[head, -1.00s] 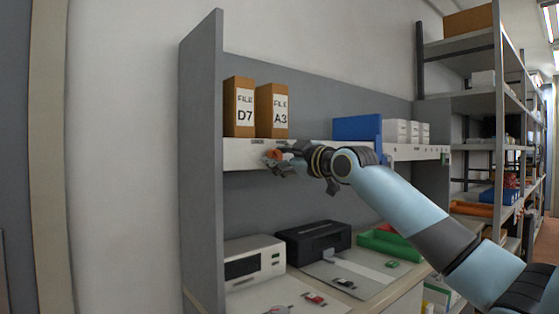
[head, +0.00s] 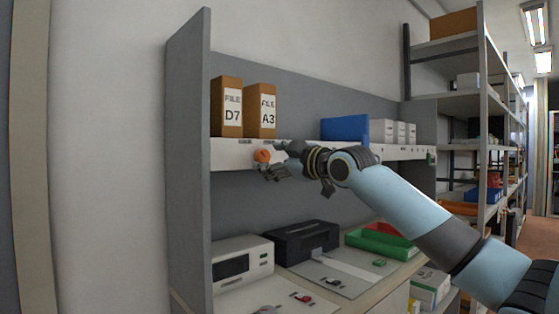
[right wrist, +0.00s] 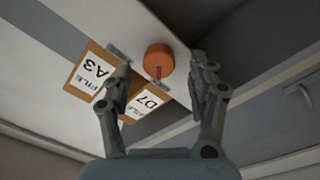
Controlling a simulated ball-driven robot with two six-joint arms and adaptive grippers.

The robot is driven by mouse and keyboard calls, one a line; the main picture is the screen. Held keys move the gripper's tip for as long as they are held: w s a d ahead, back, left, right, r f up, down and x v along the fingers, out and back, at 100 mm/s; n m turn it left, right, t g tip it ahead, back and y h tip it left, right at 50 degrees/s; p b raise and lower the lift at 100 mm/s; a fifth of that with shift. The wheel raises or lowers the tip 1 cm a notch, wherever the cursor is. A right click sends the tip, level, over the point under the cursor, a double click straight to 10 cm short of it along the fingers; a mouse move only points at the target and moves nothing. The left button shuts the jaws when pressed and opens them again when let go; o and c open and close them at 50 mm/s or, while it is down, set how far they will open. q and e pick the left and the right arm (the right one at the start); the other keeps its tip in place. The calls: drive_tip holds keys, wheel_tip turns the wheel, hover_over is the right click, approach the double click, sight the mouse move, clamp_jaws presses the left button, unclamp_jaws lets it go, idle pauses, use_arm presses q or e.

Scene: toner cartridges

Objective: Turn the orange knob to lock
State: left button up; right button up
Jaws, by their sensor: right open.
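The orange knob (head: 262,156) sits on the front edge of the upper shelf, below the file boxes. In the right wrist view the round orange knob (right wrist: 158,58) shows beyond and between my fingertips, with a short red mark at its lower side. My right gripper (head: 275,165) is just right of the knob in the head view. In the right wrist view my right gripper (right wrist: 160,75) is open, one finger on each side of the knob, holding nothing. Whether a finger touches the knob I cannot tell. My left gripper is not in view.
File boxes D7 (head: 227,106) and A3 (head: 260,110) stand on the shelf above the knob. A blue box (head: 345,129) stands farther right. Below are a light grey device (head: 243,262), a black printer (head: 306,241) and a green tray (head: 378,241). A grey side panel (head: 188,170) stands left.

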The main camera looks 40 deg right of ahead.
drive_tip(key=shift+s+d+f, duration=0.1)
drive_tip(key=shift+s, duration=1.25)
drive_tip(key=shift+s+d, duration=0.1)
drive_tip(key=shift+s, duration=1.2)
